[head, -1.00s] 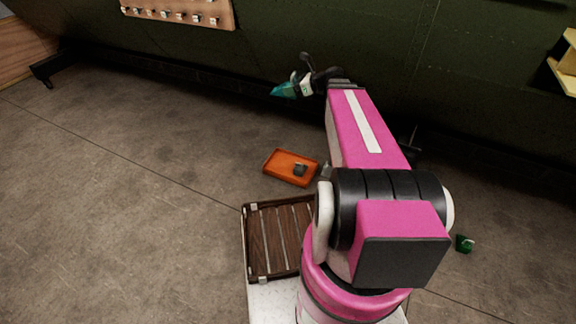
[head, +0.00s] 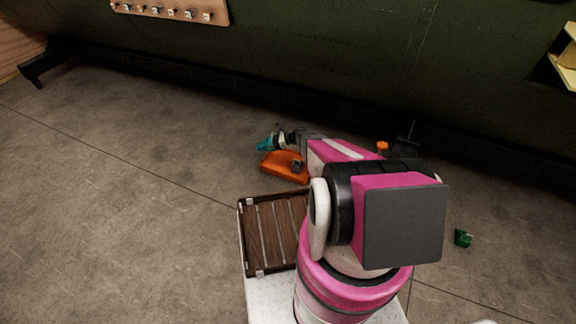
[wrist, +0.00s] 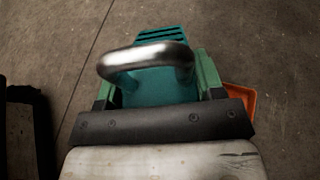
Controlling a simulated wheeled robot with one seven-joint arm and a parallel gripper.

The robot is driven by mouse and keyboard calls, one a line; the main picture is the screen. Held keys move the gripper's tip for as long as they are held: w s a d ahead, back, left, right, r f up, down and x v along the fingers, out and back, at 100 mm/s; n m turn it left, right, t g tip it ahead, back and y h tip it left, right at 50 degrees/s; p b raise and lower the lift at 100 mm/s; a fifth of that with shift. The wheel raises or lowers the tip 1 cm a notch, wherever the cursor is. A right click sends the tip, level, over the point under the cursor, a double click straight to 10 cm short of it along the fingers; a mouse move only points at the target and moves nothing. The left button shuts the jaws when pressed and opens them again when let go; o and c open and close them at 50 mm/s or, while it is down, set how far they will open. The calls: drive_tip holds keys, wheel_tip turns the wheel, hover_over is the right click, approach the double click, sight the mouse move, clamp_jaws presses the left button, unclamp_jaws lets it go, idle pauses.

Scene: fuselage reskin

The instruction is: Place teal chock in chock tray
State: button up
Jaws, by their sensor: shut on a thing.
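The teal chock (head: 265,144) is held at the end of my arm in the head view. It fills the upper middle of the wrist view as a teal block (wrist: 160,88) with a ribbed end and a metal loop handle. My gripper (head: 281,138) is shut on the chock, with green fingers on both sides of it in the wrist view. An orange tray (head: 285,167), likely the chock tray, lies on the floor just below the held chock in the head view.
A brown slatted rack (head: 270,235) is on my base, in front of the orange tray. A green object (head: 462,238) lies on the floor at right. An orange-topped item (head: 382,147) stands behind my arm. The dark fuselage wall (head: 300,60) runs along the back. Floor at left is clear.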

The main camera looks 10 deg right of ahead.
wheel_tip(320, 180, down, 6)
drive_tip(key=r, duration=0.1)
hover_over(284, 157)
wheel_tip(284, 157, down, 8)
drive_tip(key=shift+s+r, duration=0.15)
drive_tip(key=shift+d+f, duration=0.1)
drive_tip(key=shift+f, duration=1.8)
drive_tip(key=shift+f, duration=0.2)
drive_tip(key=o, duration=0.8)
drive_tip(key=shift+o, duration=0.2)
